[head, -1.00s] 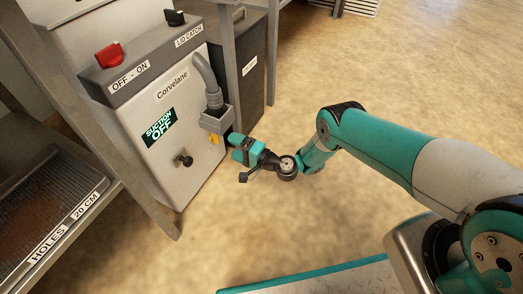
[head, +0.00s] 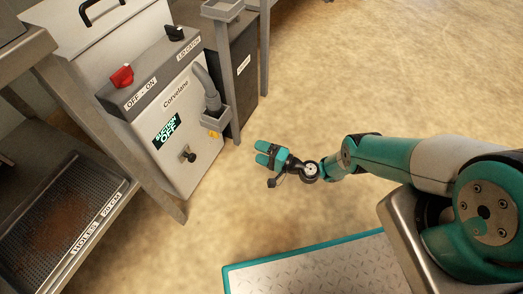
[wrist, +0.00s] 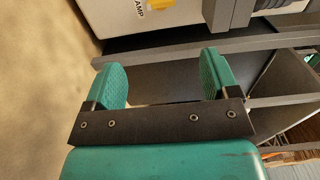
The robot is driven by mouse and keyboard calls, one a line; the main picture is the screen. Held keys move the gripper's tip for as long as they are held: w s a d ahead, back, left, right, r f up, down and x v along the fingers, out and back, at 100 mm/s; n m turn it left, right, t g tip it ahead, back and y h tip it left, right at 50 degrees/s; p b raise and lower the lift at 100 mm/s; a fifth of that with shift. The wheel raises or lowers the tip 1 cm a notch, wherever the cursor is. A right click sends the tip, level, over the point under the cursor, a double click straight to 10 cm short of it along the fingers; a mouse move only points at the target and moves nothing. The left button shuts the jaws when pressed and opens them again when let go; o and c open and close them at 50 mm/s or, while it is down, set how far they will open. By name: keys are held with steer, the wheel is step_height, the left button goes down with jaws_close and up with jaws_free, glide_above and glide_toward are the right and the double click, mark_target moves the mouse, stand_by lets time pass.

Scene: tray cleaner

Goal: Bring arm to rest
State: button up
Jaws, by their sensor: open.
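My gripper (head: 262,153) is out over the bare floor, to the right of the Corvelane machine (head: 185,125) and apart from it. In the wrist view its two teal fingers (wrist: 163,80) stand wide apart with nothing between them. My arm stretches from the right side of the head view towards the machine, low over the floor. The machine's screen (head: 166,131) reads "SUCTION OFF". Its hose (head: 208,85) sits in a grey holder (head: 215,116) on the machine's side.
A metal bench with a perforated tray (head: 60,215) labelled "HOLES 20 CM" stands at the left. A red switch (head: 122,76) and a black lid catch knob (head: 175,33) top the machine. A dark bin (head: 238,75) stands behind. Open floor (head: 370,90) lies to the right.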

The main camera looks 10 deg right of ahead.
stand_by(0.3)
steer(key=w+a+r+n+g+h, duration=0.1)
steer(key=w+a+r+n+g, duration=0.2)
steer(key=r, duration=0.7)
steer(key=w+a+r+n+g, duration=0.15)
steer(key=w+r+n, duration=0.25)
steer(key=r, duration=0.6)
steer(key=w+a+r+n+g+h, duration=0.1)
steer(key=w+a+r+n+g, duration=0.2)
steer(key=r, duration=0.6)
steer(key=s+d+r+n+g+h, duration=0.1)
steer(key=s+d+r+n+h, duration=0.1)
steer(key=s+r, duration=0.7)
steer(key=s+d+r+n+g+h, duration=0.1)
steer(key=s+r+g+h, duration=0.1)
steer(key=s+r, duration=0.65)
steer(key=s+d+r+n+h+p, duration=0.1)
steer(key=s+d+r+h, duration=0.2)
steer(key=s, duration=0.6)
steer(key=s+d+r+n+h, duration=0.1)
steer(key=s+d+r, duration=0.2)
steer(key=s+d, duration=0.5)
step_height(320, 180, up, 38)
steer(key=a+p, duration=0.2)
steer(key=p, duration=3.6)
steer(key=shift+s+a+r+m, duration=0.2)
steer(key=shift+s+a+m, duration=0.1)
steer(key=shift+s, duration=0.15)
